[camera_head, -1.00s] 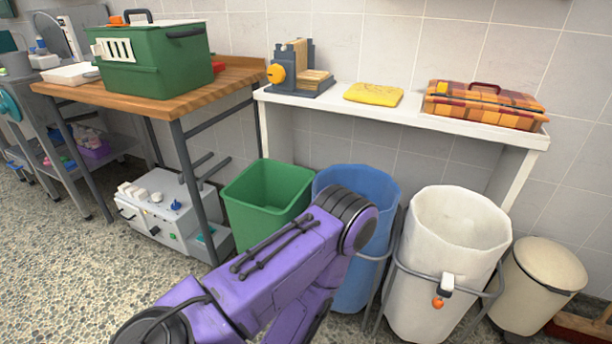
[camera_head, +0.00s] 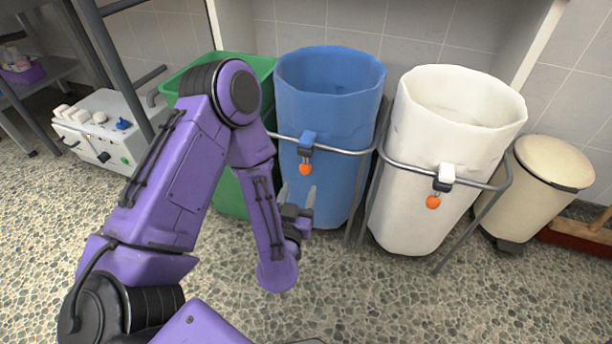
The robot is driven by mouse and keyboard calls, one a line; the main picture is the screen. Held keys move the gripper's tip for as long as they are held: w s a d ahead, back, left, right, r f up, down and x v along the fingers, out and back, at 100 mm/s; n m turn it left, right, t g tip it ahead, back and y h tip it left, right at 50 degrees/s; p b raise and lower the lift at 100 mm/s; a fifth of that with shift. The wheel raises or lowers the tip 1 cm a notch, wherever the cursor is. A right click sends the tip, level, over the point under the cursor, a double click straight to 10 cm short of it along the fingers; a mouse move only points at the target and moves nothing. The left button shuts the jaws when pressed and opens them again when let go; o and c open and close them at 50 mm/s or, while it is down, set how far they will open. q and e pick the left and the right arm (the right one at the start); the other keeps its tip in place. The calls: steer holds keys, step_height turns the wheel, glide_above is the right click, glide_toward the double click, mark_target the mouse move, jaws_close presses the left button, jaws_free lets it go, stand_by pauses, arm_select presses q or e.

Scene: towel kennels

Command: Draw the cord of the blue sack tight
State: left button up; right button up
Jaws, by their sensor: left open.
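The blue sack (camera_head: 338,85) hangs upright in a metal frame, its mouth wide open. On its front at the frame's rail is a blue cord lock (camera_head: 307,141) with an orange cord pull (camera_head: 305,169) hanging just under it. My left gripper (camera_head: 298,196) is open and empty, its two grey fingers pointing up in front of the sack's lower front, a little below the orange pull. I cannot tell whether the fingers touch the sack. My right gripper is not in view.
A white sack (camera_head: 455,100) with its own orange pull (camera_head: 433,202) stands in a frame at the right. A green bin (camera_head: 229,196) is partly hidden behind my left arm. A cream lidded bin (camera_head: 540,190) stands farther right. The stone floor (camera_head: 400,300) in front is clear.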

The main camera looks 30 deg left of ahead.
mark_target(304, 172)
arm_select(q)
steer(key=b+x, duration=0.1)
steer(key=x, duration=0.7)
steer(key=shift+w+a, duration=0.25)
steer(key=shift+w, duration=0.35)
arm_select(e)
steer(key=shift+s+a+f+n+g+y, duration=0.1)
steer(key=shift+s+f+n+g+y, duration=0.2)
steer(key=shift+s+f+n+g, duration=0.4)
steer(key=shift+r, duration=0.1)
arm_select(q)
jaws_close()
